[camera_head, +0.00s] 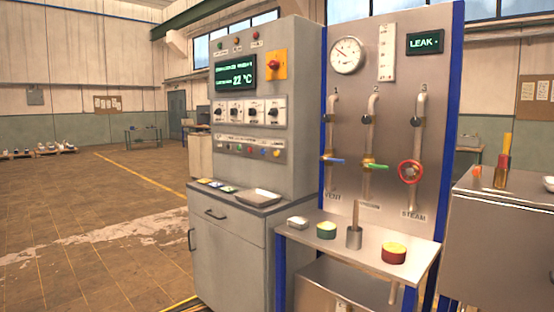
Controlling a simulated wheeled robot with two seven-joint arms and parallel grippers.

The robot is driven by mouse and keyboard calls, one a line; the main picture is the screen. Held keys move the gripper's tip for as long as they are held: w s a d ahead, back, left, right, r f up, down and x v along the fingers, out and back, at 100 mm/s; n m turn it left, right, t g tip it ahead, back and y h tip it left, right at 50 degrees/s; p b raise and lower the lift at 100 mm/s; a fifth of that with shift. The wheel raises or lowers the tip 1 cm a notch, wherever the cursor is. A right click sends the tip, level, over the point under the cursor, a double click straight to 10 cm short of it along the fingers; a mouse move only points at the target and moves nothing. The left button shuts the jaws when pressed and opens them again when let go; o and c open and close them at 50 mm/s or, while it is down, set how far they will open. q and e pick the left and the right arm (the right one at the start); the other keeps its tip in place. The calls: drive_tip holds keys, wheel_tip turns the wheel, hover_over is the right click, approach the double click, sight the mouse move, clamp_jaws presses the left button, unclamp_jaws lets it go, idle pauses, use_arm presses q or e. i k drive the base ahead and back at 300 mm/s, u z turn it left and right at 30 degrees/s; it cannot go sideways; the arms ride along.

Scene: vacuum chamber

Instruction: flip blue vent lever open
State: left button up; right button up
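The blue vent lever (333,161) is on the leftmost pipe of the upright metal panel (390,220), above the label VENT (333,196). It points to the right and lies close to horizontal, crosswise to its vertical pipe. To its right, a green lever (378,167) sits on the middle pipe and a red handwheel (410,171) on the right pipe, above the label STEAM. Neither of my grippers shows in the head view.
A grey control cabinet (235,245) stands left of the panel. A metal shelf (365,262) with several small items juts out below the pipes. A metal box-like unit (500,235) stands at the right. The floor (90,240) at the left is open.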

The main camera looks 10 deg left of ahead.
sight(336, 160)
drive_tip(key=u, duration=0.1)
drive_tip(key=i, duration=1.15)
drive_tip(key=z, duration=0.35)
drive_tip(key=k, duration=0.65)
drive_tip(key=u, duration=0.75)
drive_tip(key=i, duration=1)
drive_tip(key=z, duration=0.1)
